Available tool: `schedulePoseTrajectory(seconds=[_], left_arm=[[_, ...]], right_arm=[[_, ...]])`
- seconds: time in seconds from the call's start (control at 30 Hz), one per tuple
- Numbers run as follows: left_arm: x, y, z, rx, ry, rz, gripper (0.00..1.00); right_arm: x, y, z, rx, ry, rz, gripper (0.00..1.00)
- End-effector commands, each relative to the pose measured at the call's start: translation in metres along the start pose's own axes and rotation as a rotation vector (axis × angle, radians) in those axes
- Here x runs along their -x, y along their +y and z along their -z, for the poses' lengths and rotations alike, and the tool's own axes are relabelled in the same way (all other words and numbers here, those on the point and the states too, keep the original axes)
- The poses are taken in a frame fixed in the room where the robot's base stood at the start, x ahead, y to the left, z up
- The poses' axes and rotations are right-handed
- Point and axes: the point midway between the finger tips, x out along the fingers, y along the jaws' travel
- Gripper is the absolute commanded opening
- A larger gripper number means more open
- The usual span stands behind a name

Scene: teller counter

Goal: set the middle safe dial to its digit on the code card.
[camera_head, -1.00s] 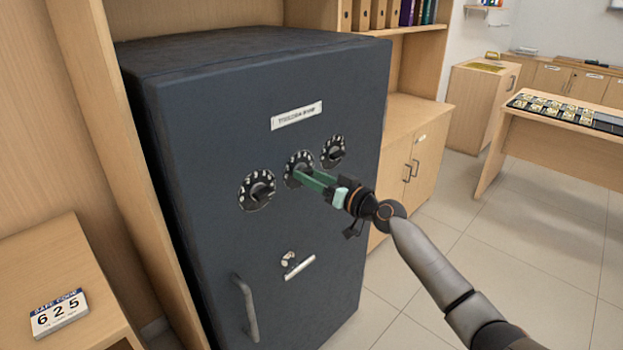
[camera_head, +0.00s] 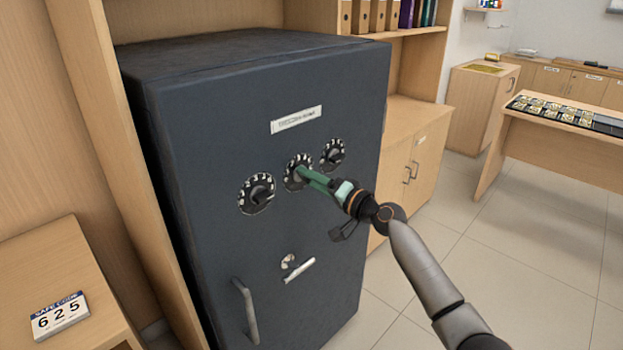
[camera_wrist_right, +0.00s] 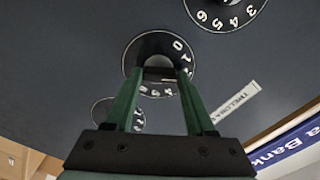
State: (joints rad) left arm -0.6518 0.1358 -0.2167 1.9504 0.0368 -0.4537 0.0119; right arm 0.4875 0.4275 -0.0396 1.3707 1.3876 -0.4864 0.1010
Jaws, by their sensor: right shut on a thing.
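The dark safe (camera_head: 200,130) has a row of three black dials with white digits on its door. My right gripper (camera_head: 303,174) is shut on the knob of the middle dial (camera_head: 292,170). In the right wrist view the green fingers (camera_wrist_right: 158,78) hold the knob from both sides, and the middle dial (camera_wrist_right: 140,48) shows 0 and 1 at its upper right. Its exact setting cannot be told. The left dial (camera_head: 257,194) and right dial (camera_head: 333,153) are untouched. The code card (camera_head: 60,316) reads 6 2 5. My left gripper is not in view.
The card lies on a wooden desk (camera_head: 50,260) at the left. A door handle (camera_head: 246,308) and a keyed lock (camera_head: 289,262) are lower on the safe door. A wooden cabinet (camera_head: 420,130) stands right of the safe. The floor (camera_head: 510,240) at right is clear.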

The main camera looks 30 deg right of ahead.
Motion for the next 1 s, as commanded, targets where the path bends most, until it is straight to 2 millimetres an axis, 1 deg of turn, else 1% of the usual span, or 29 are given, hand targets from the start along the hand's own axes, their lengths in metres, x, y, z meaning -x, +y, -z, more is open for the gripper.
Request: schedulePoseTrajectory(seconds=[0.2, 0.57, 0.6, 0.83, 1.0], left_arm=[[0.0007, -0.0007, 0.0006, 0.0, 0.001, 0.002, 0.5], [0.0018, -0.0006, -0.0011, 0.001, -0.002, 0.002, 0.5], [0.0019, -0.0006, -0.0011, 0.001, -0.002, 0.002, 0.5], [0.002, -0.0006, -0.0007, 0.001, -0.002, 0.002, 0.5], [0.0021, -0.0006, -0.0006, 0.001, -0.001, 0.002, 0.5]], right_arm=[[0.0001, 0.0008, -0.0004, -0.03, -0.001, -0.001, 0.0], [0.0001, 0.0008, -0.0005, -0.031, -0.001, -0.001, 0.0], [0.0001, 0.0008, -0.0005, -0.031, -0.001, -0.001, 0.58], [0.0001, 0.0005, -0.0002, -0.03, -0.001, -0.001, 0.84], [0.0, 0.0003, 0.0, -0.03, 0.0, 0.0, 0.85]])
